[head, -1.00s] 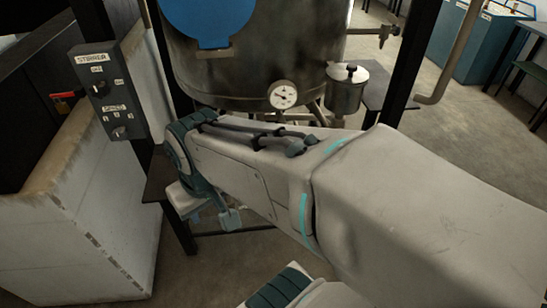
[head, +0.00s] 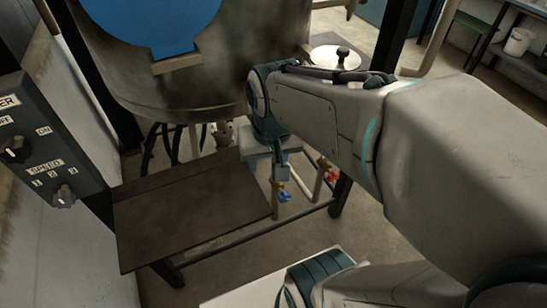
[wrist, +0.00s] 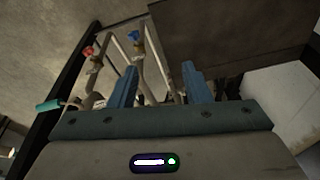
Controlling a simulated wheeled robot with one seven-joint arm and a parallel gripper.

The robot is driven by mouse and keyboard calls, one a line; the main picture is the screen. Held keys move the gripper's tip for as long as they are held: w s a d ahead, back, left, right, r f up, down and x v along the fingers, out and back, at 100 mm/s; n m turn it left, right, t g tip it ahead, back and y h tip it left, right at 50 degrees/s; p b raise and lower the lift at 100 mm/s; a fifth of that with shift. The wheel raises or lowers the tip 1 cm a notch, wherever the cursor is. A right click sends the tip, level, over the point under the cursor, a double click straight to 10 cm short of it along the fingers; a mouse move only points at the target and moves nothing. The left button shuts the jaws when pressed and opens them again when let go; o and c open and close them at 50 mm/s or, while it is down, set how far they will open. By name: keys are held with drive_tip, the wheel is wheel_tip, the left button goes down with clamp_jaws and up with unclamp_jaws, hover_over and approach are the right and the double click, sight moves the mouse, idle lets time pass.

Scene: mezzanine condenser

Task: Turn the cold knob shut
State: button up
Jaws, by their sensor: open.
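The cold knob is a small blue knob (head: 285,197) on a brass valve, low beside the dark shelf in the head view. It also shows in the wrist view (wrist: 136,36), ahead of and beyond my left finger. A red knob (head: 332,175) on a similar valve is to its right; in the wrist view the red knob (wrist: 88,52) is to its left. My gripper (wrist: 160,70) is open, its two blue fingers spread with nothing held. In the head view a blue finger shows just above the blue knob in the picture; I see no contact.
A dark shelf (head: 190,215) on a black frame lies left of the valves. The steel vessel (head: 190,70) stands behind. A control box with dials (head: 40,150) is on the left. A lidded steel pot (head: 335,58) is behind my arm. Pipes run near the knobs.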

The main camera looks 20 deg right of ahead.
drive_tip(key=w+d+f+m+g+b, duration=0.1)
drive_tip(key=w+d+f+m+b, duration=0.25)
drive_tip(key=w+f+b, duration=0.35)
drive_tip(key=w+d+f+m+b, duration=0.2)
drive_tip(key=f+m+b, duration=0.3)
drive_tip(key=f, duration=0.4)
drive_tip(key=m+g+b, duration=0.2)
drive_tip(key=m+b, duration=0.5)
drive_tip(key=b, duration=0.2)
hover_over(284, 193)
wheel_tip(284, 193, down, 14)
wheel_tip(284, 193, down, 14)
drive_tip(key=b, duration=0.4)
drive_tip(key=shift+r, duration=0.2)
clamp_jaws()
